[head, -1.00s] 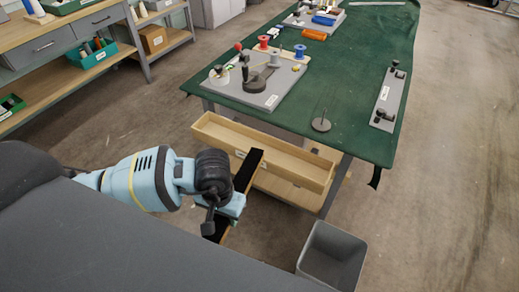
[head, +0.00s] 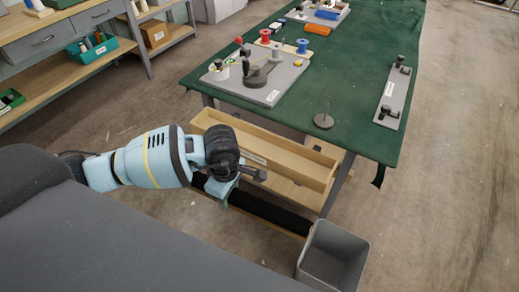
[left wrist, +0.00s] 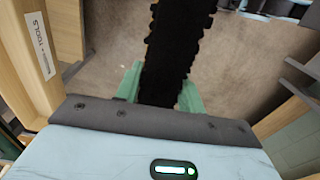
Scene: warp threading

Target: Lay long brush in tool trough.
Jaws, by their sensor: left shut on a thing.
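The long brush (head: 268,212) has black bristles and a wooden edge. In the head view it runs roughly parallel to the tool trough, on its near side and outside it. My left gripper (head: 226,190) is shut on the brush near its left part. In the left wrist view the bristles (left wrist: 172,45) pass between the green fingers (left wrist: 160,88). The tool trough (head: 318,178) is a long pale wooden box along the near end of the green table. Its labelled wall shows at the left of the left wrist view (left wrist: 38,60). My right gripper is not in view.
A grey bin (head: 335,255) stands on the floor by the brush's right end. Shelves with bins stand at the left. The floor between is clear.

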